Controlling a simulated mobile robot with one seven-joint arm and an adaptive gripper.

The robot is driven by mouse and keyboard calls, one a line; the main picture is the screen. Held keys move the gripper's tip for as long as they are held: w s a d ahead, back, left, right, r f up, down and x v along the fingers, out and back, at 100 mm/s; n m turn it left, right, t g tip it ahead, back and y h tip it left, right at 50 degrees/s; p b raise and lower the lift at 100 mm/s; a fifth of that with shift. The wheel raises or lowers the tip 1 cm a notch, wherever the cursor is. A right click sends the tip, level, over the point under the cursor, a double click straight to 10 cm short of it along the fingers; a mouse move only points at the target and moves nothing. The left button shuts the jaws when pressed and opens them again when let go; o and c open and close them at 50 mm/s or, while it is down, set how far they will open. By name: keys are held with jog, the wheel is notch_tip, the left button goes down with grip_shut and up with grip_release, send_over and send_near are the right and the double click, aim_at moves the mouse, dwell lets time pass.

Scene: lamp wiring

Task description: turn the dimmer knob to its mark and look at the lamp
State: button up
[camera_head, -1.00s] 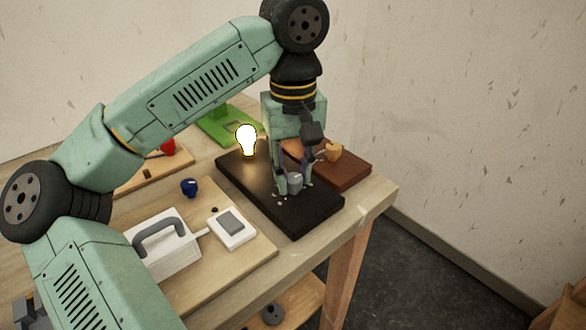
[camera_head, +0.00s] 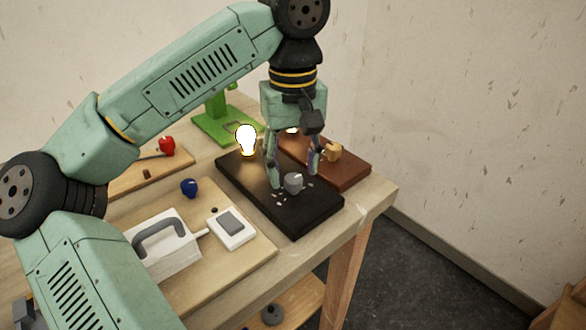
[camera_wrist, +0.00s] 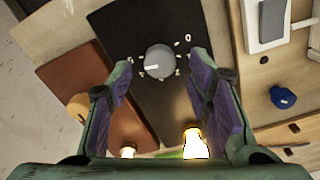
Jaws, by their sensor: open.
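The grey dimmer knob (camera_head: 294,183) sits on the black board (camera_head: 310,212), with small pale marks around it. In the wrist view the knob (camera_wrist: 160,62) shows a white pointer line directed to the left of the picture. The lamp bulb (camera_head: 246,140) stands on the same board and glows bright white; it also shows in the wrist view (camera_wrist: 195,143). My gripper (camera_head: 294,178) is open and empty, its fingers apart around and above the knob. In the wrist view the fingers (camera_wrist: 160,80) stand clear of the knob on both sides. Which mark is the target I cannot tell.
A brown board (camera_head: 345,175) with a yellow-orange piece (camera_head: 333,151) lies behind the black board. A white box with a grey handle (camera_head: 163,243), a white switch (camera_head: 232,229) and a blue knob (camera_head: 189,187) are at left. A green stand (camera_head: 216,122) is behind.

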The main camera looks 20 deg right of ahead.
aim_at(293, 177)
notch_tip(293, 177, up, 10)
jog(key=shift+r, duration=0.2)
dwell(0.5)
